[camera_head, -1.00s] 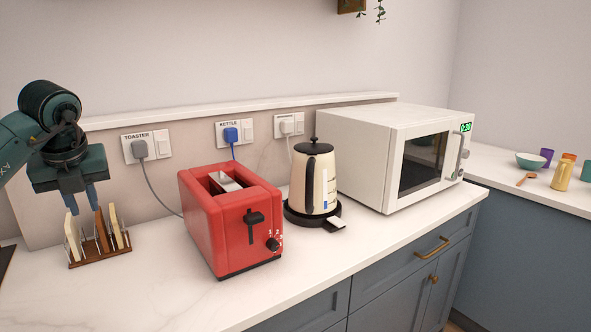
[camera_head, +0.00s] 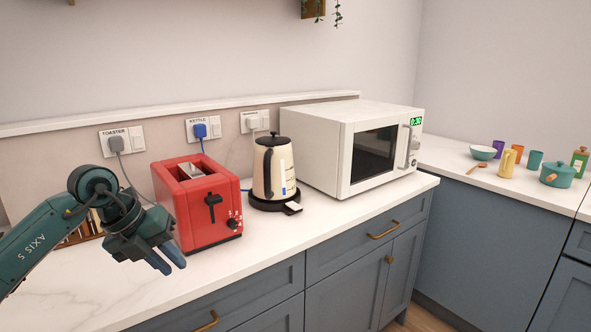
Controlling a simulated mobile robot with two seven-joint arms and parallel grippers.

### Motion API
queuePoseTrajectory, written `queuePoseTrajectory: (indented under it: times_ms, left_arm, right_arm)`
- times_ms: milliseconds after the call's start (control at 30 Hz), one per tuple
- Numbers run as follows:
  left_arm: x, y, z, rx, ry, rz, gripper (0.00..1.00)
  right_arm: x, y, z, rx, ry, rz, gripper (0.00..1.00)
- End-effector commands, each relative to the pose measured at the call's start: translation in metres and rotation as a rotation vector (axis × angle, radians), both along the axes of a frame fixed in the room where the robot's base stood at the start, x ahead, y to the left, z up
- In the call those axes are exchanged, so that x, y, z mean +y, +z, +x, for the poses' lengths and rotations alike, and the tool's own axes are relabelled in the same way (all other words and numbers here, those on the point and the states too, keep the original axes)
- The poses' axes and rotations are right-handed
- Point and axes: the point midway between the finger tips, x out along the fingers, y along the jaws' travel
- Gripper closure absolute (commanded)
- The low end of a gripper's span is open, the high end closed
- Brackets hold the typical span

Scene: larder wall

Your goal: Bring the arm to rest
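My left arm comes in from the left edge, and its gripper (camera_head: 167,260) hangs over the front part of the counter, in front of the red toaster (camera_head: 207,222). My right gripper is not in view.
The toast rack (camera_head: 73,237) is partly hidden behind my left arm. A cream kettle (camera_head: 273,172) on its black base and a white microwave (camera_head: 322,150) stand farther right. The white counter (camera_head: 105,300) is bare in front. A side counter holds a bowl, cups and a teal pot (camera_head: 557,174).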

Motion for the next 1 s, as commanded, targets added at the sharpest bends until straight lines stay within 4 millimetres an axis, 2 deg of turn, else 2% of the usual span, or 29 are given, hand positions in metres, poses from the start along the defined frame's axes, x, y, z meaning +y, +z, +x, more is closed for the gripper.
queuePoseTrajectory:
  times_ms: [33,100,200,300,367,467,567,667,733,800,900,1000]
  left_arm:
    - [-0.036,-0.015,-0.009,0.016,-0.077,-0.119,0.8]
    - [-0.086,-0.028,-0.025,0.023,-0.161,-0.319,0.8]
    - [-0.151,-0.031,-0.053,0.033,-0.214,-0.66,0.8]
    - [-0.191,-0.02,-0.074,0.043,-0.155,-0.997,0.8]
    - [-0.203,-0.013,-0.081,0.051,-0.068,-1.185,0.8]
    - [-0.205,-0.009,-0.085,0.07,0.163,-1.457,0.8]
    - [-0.19,-0.023,-0.084,0.106,0.479,-1.654,0.8]
    - [-0.166,-0.06,-0.089,0.165,0.862,-1.753,0.8]
    - [-0.148,-0.097,-0.103,0.226,1.149,-1.76,0.8]
    - [-0.134,-0.136,-0.127,0.3,1.422,-1.717,0.8]
    - [-0.123,-0.183,-0.166,0.408,1.722,-1.613,0.8]
    - [-0.119,-0.213,-0.201,0.497,1.911,-1.513,0.8]
  right_arm:
    - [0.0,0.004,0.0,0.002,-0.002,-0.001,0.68]
    - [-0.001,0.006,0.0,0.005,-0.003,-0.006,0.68]
    - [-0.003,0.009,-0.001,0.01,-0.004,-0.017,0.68]
    - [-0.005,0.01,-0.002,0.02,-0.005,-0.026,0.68]
    - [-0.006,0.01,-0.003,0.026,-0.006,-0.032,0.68]
    - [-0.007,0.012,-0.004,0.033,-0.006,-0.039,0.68]
    - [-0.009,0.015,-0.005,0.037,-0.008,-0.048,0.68]
    - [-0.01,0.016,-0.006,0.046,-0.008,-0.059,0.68]
    - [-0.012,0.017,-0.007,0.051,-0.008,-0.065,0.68]
    - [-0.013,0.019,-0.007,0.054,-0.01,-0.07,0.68]
    - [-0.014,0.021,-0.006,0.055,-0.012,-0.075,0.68]
    - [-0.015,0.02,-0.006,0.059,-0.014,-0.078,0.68]
